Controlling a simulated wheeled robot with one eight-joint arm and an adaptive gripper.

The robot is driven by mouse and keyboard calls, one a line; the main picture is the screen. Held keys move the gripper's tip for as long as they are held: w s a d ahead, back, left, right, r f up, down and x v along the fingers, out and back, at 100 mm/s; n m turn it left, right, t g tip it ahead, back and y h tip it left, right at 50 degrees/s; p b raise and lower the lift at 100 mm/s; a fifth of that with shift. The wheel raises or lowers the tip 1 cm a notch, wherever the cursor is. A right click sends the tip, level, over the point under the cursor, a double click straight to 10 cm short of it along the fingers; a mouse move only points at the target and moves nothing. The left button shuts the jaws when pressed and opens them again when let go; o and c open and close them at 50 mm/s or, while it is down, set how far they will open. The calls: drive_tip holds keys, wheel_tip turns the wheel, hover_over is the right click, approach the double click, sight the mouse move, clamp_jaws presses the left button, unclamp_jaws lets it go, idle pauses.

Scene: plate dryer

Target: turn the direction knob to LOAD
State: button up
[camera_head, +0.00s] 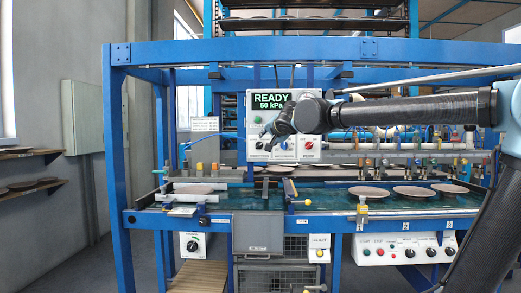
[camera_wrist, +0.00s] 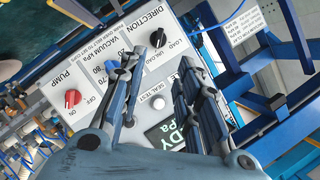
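The control panel (camera_head: 241,122) hangs from the blue frame in the head view, with a lit READY 50 kPa display (camera_head: 270,101). A dark direction knob (camera_head: 259,145) is at its lower left; its pointer is too small to read. In the wrist view the panel (camera_wrist: 178,65) appears turned, with a dark direction knob (camera_wrist: 158,38) beside the LOAD and UNLOAD labels. My gripper (camera_wrist: 158,66) is open, its two fingers apart with the knob beyond the gap between the tips. It appears empty. In the head view my gripper (camera_head: 272,131) is in front of the panel's lower part.
The vacuum knob is largely hidden by the left finger. Below the panel, several plates such as this one (camera_head: 413,191) lie on the green bed. A blue post (camera_head: 119,165) stands left.

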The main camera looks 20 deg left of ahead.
sight(259, 146)
drive_tip(key=x, duration=1.7)
drive_tip(key=shift+w+d, duration=0.1)
drive_tip(key=shift+c, duration=0.6)
clamp_jaws()
